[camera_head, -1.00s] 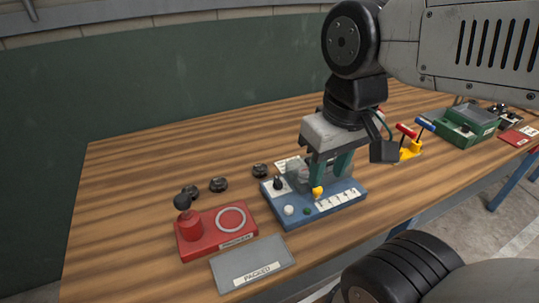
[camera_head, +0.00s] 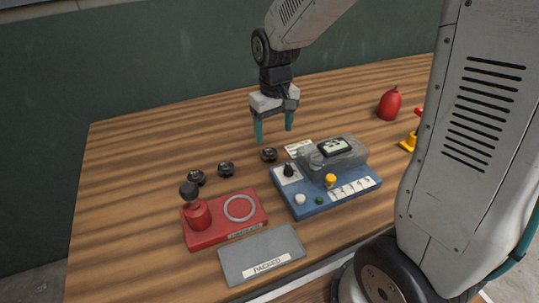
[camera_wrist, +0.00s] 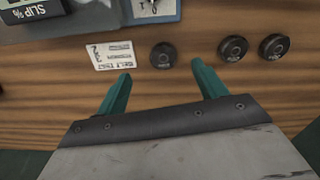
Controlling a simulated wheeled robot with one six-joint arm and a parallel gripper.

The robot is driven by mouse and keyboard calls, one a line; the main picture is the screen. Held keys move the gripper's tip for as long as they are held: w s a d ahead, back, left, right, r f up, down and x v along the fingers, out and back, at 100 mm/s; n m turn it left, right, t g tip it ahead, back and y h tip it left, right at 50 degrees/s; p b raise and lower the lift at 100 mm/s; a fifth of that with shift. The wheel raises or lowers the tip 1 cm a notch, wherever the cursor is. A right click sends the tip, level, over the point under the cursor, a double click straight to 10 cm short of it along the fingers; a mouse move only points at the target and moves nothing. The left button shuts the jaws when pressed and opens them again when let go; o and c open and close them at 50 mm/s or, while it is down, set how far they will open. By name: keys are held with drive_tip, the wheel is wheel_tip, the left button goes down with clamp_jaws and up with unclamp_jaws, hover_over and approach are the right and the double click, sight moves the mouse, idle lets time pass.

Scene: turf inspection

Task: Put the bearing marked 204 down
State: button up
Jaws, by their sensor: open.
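Three dark round bearings lie apart on the wooden table: a left one (camera_head: 195,177), a middle one (camera_head: 226,169) and a right one (camera_head: 269,154). The wrist view shows them too, one (camera_wrist: 163,56) nearly ahead of the jaws and two (camera_wrist: 233,48) (camera_wrist: 274,47) farther right. Their markings are too small to read, so I cannot tell which is 204. My gripper (camera_head: 274,133) is open, with green fingers pointing down above the table, behind the right bearing. Nothing shows between its fingers in the wrist view (camera_wrist: 162,72).
A blue tester (camera_head: 325,192) with a clear cover stands right of the bearings, a white card (camera_head: 298,148) behind it. A red press (camera_head: 222,219) and a grey PACKED plate (camera_head: 262,256) are in front. A red bottle-shaped object (camera_head: 389,104) stands at right. The back left table is clear.

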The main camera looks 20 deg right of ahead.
sight(269, 153)
drive_tip(key=shift+w+a+f, duration=0.1)
drive_tip(key=shift+w+f, duration=0.1)
drive_tip(key=shift+f, duration=0.25)
drive_tip(key=shift+w+f, duration=0.2)
drive_tip(key=shift+f, duration=0.25)
drive_tip(key=f, duration=0.7)
drive_tip(key=shift+w+a, duration=0.2)
drive_tip(key=shift+w, duration=0.2)
drive_tip(key=shift+c, duration=0.2)
drive_tip(key=c, duration=1.2)
